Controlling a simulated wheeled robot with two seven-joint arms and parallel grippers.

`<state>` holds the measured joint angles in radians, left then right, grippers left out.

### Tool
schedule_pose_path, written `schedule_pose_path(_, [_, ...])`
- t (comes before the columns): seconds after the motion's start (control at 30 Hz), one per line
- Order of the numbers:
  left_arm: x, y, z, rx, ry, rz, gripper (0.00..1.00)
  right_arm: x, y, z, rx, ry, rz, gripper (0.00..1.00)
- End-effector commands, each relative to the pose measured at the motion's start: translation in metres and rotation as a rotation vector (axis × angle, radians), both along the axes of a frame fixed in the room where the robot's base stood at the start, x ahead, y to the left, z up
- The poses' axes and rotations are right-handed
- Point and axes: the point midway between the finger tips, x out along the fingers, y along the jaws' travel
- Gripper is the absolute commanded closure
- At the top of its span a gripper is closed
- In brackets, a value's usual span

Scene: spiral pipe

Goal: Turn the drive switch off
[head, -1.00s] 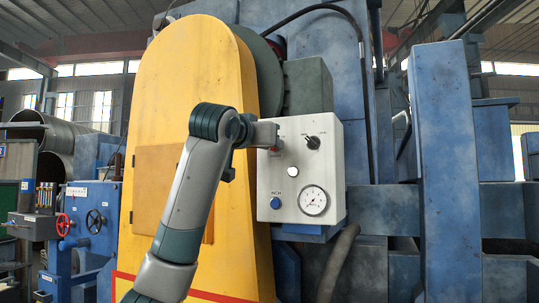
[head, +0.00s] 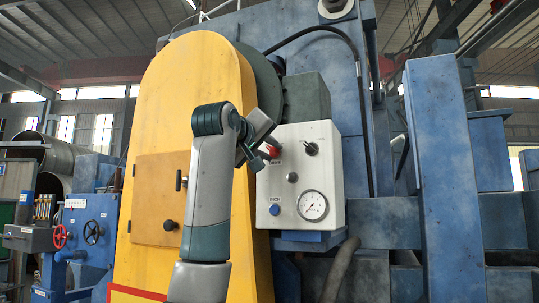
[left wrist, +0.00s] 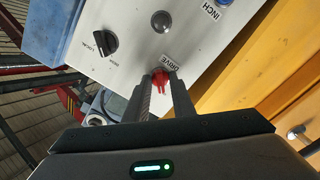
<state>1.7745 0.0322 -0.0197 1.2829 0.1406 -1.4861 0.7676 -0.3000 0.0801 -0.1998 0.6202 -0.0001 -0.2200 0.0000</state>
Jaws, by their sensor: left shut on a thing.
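The red drive switch (head: 272,151) is at the upper left of the white control box (head: 330,180). In the left wrist view the red switch (left wrist: 160,80) sits beside its DRIVE label, between the two dark fingers. My left gripper (left wrist: 160,90) is shut on the switch, with the fingertips at the panel. In the head view the left gripper (head: 267,149) reaches the box from the left, tilted, and covers part of the switch. The switch's exact pointing angle is hard to tell. My right gripper is not in view.
The box also bears a black selector knob (head: 311,149), a grey round lamp or button (head: 292,177), a blue INCH button (head: 275,210) and a gauge (head: 313,206). A tall yellow guard (head: 190,80) stands directly left of the box. A dark hose (head: 338,265) hangs below.

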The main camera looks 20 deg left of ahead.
Motion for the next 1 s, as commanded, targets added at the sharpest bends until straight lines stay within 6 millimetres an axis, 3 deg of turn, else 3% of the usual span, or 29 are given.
schedule_pose_path(0.53, [-0.0002, 0.0004, 0.0008, -0.035, 0.002, 0.001, 1.0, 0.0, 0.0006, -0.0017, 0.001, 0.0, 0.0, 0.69])
schedule_pose_path(0.57, [-0.0002, 0.0004, 0.0008, -0.035, 0.002, 0.001, 0.73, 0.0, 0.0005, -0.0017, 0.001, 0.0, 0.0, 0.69])
schedule_pose_path(1.0, [-0.004, 0.0006, -0.0001, -0.034, 0.001, 0.001, 0.73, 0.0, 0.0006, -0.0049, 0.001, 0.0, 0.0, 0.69])
